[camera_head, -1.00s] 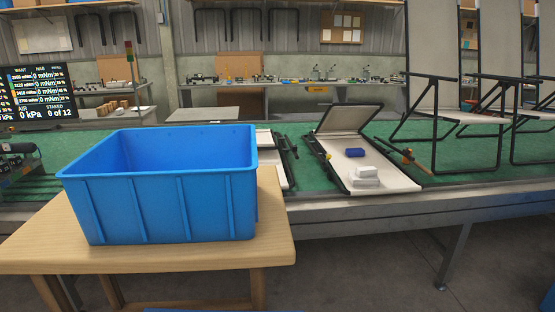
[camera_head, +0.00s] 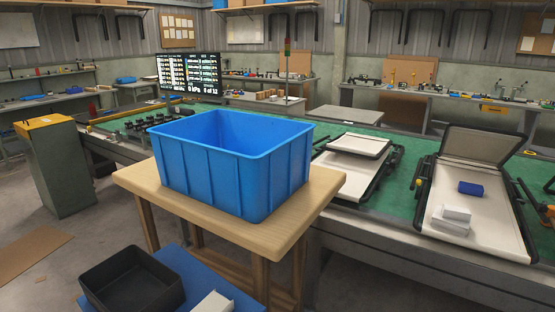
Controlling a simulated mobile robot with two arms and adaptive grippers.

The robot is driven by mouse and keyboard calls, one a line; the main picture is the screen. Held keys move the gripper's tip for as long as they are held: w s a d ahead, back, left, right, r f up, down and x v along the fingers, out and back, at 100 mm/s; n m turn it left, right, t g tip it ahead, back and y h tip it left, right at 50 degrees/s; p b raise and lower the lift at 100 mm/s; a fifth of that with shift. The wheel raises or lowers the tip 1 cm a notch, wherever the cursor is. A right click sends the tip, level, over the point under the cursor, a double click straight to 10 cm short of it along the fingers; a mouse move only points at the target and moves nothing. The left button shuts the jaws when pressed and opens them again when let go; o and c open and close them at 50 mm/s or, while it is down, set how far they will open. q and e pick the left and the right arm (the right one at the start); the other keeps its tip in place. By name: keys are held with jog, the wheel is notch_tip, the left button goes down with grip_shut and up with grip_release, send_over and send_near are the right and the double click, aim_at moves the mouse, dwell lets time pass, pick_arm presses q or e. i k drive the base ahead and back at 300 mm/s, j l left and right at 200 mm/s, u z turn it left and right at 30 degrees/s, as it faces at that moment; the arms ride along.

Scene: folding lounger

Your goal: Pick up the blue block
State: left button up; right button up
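The blue block (camera_head: 470,188) lies on the pale panel of a folding lounger (camera_head: 489,226) on the green conveyor at the right. It sits just behind a small stack of white blocks (camera_head: 452,218), apart from them. Neither of my grippers shows in the head view.
A large blue bin (camera_head: 222,170) stands on a wooden table (camera_head: 278,240) in the middle. A second folded lounger (camera_head: 348,165) lies on the belt behind it. A black tray (camera_head: 131,283) is at the lower left. A yellow-topped grey cabinet (camera_head: 55,168) stands at the left.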

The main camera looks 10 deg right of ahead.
aim_at(471, 189)
jog(key=i+l+u, duration=0.15)
jog(key=l+u, duration=0.25)
jog(key=l, duration=0.45)
jog(key=l+u, duration=0.35)
jog(key=l, duration=0.5)
